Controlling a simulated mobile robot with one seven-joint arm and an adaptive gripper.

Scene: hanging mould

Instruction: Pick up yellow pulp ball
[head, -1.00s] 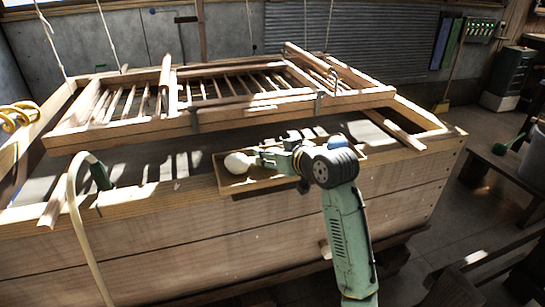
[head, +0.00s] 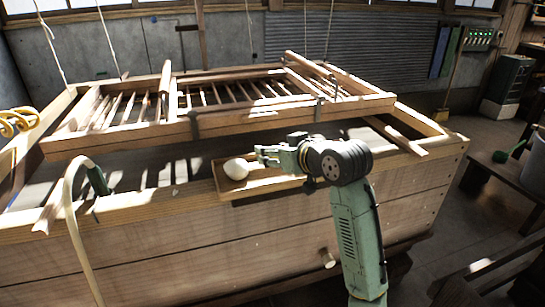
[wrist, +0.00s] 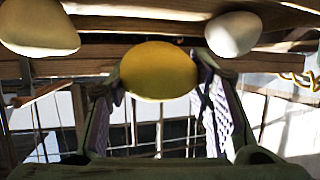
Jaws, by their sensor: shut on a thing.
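In the wrist view the yellow pulp ball (wrist: 158,72) sits between the two fingertips of my gripper (wrist: 160,82), with a finger against each side. My gripper is shut on it. A pale cream ball (wrist: 38,28) is at the upper left and a white ball (wrist: 233,34) at the upper right, both apart from the yellow one. In the head view my gripper (head: 262,155) is just above the small wooden tray (head: 262,195) on the vat's front edge. One pale ball (head: 235,169) shows at the tray's left end. I cannot make out the yellow ball there.
A slatted wooden mould (head: 220,125) hangs on cords over the wooden vat (head: 150,245), close behind my gripper. A pale hose (head: 70,215) arches over the vat's front edge at the left. A peg (head: 327,259) sticks out of the vat's front wall.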

